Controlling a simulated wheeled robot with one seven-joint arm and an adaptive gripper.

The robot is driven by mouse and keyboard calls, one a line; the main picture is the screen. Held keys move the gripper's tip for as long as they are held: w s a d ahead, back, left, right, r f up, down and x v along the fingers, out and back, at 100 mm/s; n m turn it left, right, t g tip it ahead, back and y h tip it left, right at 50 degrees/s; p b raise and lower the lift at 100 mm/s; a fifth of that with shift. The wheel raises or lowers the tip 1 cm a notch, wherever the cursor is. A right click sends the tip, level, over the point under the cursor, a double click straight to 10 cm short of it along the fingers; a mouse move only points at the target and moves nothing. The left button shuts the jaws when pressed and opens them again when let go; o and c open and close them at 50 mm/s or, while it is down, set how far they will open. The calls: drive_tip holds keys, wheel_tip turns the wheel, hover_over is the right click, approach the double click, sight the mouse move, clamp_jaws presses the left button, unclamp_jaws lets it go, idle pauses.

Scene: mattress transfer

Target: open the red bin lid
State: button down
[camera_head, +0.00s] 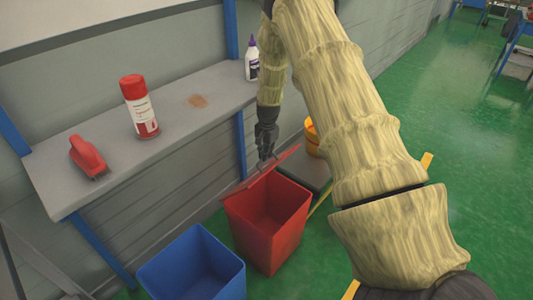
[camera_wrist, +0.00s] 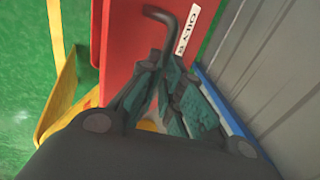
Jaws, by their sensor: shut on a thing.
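The red bin (camera_head: 282,243) stands on the floor by the bench, and its empty-looking inside shows from above. Its red lid (camera_head: 288,154) stands raised at the bin's far edge, seen nearly edge-on. In the wrist view the lid (camera_wrist: 125,40) fills the upper middle, with a dark bent handle (camera_wrist: 193,24) and a white label reading "OILY R", partly cut off. My gripper (camera_head: 265,161) is at the lid's far side. In the wrist view its fingers (camera_wrist: 166,62) are closed together on the handle, whose lower end they hide.
A blue bin (camera_head: 195,268) stands at the front left of the red bin. A grey bench (camera_head: 175,130) runs along the wall, bearing a red spray can (camera_head: 138,105), a red brush (camera_head: 87,157) and a white bottle (camera_head: 252,62). A yellow object (camera_head: 312,135) is behind the bin.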

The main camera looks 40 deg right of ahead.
drive_tip(key=c, duration=1.7)
unclamp_jaws()
drive_tip(key=shift+w+a+f, duration=0.15)
drive_tip(key=shift+a+f, duration=0.2)
drive_tip(key=shift+f, duration=0.35)
drive_tip(key=o, duration=0.4)
drive_tip(key=shift+w+f, duration=0.25)
drive_tip(key=shift+f, duration=0.05)
drive_tip(key=shift+s+r, duration=0.1)
drive_tip(key=shift+r, duration=0.15)
drive_tip(key=shift+c, duration=0.9)
drive_tip(key=shift+d, duration=0.1)
drive_tip(key=shift+c, duration=0.2)
drive_tip(key=shift+r, duration=0.1)
drive_tip(key=shift+r, duration=0.55)
wheel_tip(320, 180, up, 11)
drive_tip(key=shift+s+d, duration=0.25)
drive_tip(key=shift+s, duration=0.2)
drive_tip(key=shift+f, duration=0.1)
